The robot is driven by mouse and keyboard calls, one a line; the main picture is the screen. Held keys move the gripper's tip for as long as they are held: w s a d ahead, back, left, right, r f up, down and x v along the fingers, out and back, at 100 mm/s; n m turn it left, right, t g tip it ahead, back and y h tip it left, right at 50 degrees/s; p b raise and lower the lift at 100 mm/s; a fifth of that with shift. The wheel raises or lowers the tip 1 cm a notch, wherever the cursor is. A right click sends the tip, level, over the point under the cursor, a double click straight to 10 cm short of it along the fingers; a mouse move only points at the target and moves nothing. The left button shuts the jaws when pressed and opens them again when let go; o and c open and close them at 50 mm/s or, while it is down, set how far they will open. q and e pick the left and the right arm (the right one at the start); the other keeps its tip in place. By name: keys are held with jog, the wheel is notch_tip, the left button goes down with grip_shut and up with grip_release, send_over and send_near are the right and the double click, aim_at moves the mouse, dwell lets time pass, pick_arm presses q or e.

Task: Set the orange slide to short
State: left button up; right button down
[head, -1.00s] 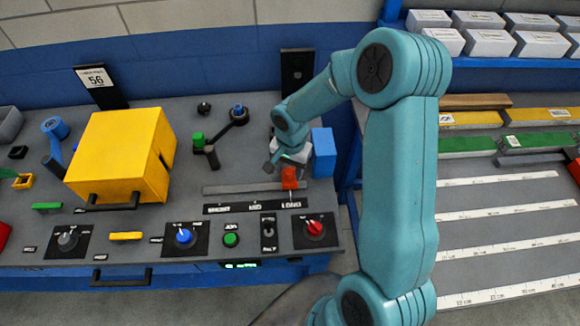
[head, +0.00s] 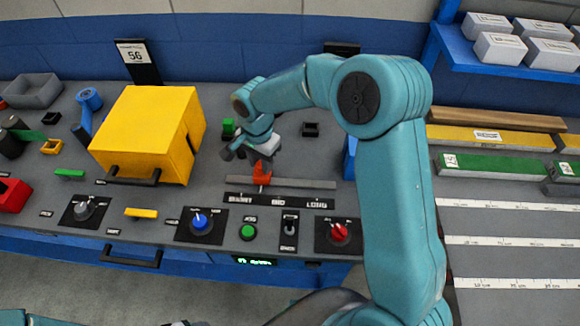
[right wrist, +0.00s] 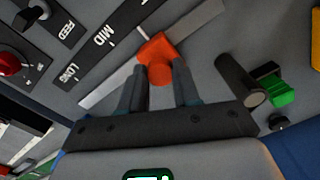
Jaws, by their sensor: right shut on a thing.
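The orange slide (head: 262,174) sits on a grey track (head: 305,183) on the panel. It stands between the SHORT label (head: 240,198) and the MID label (head: 278,201); the LONG label (head: 316,204) is farther right. My right gripper (head: 250,152) reaches down to the slide from behind. In the right wrist view, the right gripper (right wrist: 160,78) has its fingers on both sides of the orange slide (right wrist: 158,50), shut on it. The MID label also shows there (right wrist: 103,40). My left gripper is not in view.
A yellow box (head: 145,135) stands left of the track. A dark post and green block (right wrist: 282,90) are close beside the right gripper. A blue knob (head: 200,222), green button (head: 248,232), toggle switch (head: 289,232) and red knob (head: 339,234) line the front.

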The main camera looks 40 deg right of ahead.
jog(key=w+a, duration=0.3)
jog(key=a, duration=0.1)
jog(key=shift+w, duration=0.3)
